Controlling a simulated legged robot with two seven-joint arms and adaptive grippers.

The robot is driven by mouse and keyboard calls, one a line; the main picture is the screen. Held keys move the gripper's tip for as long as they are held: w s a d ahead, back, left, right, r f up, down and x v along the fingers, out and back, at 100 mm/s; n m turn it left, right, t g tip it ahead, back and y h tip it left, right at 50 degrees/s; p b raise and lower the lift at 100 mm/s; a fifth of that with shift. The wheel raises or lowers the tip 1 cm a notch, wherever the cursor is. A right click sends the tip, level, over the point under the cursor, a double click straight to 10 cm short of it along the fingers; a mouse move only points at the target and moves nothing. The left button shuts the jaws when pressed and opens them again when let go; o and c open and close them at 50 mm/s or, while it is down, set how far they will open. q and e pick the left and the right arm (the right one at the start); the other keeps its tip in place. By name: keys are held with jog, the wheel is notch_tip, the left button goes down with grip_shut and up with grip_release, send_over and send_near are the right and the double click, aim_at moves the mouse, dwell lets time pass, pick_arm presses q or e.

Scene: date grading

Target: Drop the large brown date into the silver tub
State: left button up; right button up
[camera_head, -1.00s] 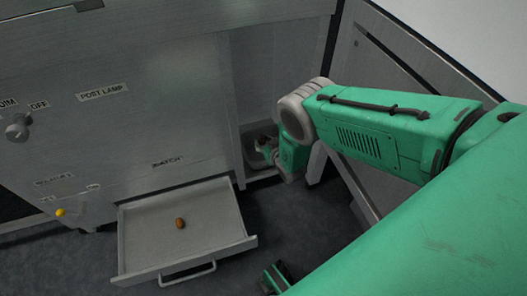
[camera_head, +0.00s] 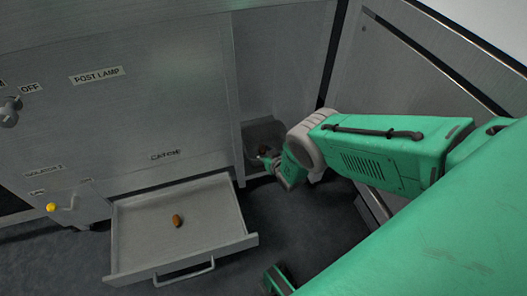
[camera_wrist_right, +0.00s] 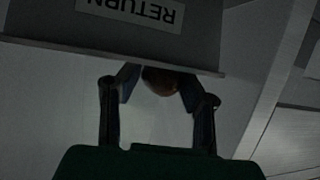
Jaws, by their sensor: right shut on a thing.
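My right gripper (camera_wrist_right: 158,84) is shut on a brown date (camera_wrist_right: 160,80) between its fingertips in the right wrist view. The date's upper part is cut off there by the rim of a grey wall. In the head view the right gripper (camera_head: 264,155) reaches into a recess at the right of the machine, small and dim. A grey metal tub (camera_head: 264,134) stands in that recess. The wall labelled RETURN (camera_wrist_right: 146,38) shows upside down in the wrist view and looks like the tub's side.
A pulled-out grey drawer (camera_head: 215,225) below the CATCH label holds another brown date (camera_head: 177,220). A machine front (camera_head: 120,120) with a knob (camera_head: 10,112) and a yellow button (camera_head: 52,207) is at left. A panel (camera_head: 410,95) stands at right. Dark floor is open below.

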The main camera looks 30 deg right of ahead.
jog(key=shift+s+d+f, duration=0.1)
jog(key=shift+d+f, duration=0.3)
jog(key=shift+f, duration=0.2)
jog(key=o, duration=0.7)
jog(key=shift+a, duration=0.1)
jog(key=shift+c, duration=0.2)
jog(key=shift+o, duration=0.8)
jog(key=shift+a, duration=0.1)
pick_arm(q)
jog(key=shift+d, duration=0.1)
pick_arm(e)
jog(key=shift+a, duration=0.1)
